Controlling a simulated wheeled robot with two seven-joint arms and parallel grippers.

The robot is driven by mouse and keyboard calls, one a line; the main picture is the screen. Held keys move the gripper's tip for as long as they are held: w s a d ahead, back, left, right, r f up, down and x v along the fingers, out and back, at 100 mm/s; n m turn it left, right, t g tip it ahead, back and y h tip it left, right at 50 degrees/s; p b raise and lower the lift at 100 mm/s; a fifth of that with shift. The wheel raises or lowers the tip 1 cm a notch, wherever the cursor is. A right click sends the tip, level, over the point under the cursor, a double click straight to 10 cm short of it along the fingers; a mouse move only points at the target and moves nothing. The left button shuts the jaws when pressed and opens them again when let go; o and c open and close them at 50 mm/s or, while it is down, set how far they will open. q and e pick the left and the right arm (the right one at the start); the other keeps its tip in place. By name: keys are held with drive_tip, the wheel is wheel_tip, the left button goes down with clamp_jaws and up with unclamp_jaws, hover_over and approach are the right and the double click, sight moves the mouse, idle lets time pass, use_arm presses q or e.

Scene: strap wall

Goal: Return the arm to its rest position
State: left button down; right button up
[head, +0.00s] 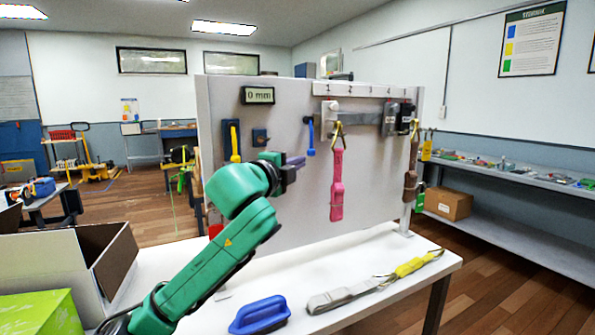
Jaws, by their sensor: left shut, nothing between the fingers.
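My green left arm reaches up from the lower left across the front of the grey strap wall (300,222). Its dark left gripper (296,161) is shut and empty, in front of the wall's left-middle part. The gripper's fingers are small and partly hidden by the wrist. A pink strap (337,190) hangs from a hook on the wall, to the right of the gripper. A brown strap (411,170) hangs at the wall's right end. My right gripper is not in view.
A blue-handled tool (260,314) and a grey and yellow strap (345,297) lie on the white table (420,287). An open box (60,262) and a green box (40,314) stand at the left. A display (258,95) on the wall reads 0 mm.

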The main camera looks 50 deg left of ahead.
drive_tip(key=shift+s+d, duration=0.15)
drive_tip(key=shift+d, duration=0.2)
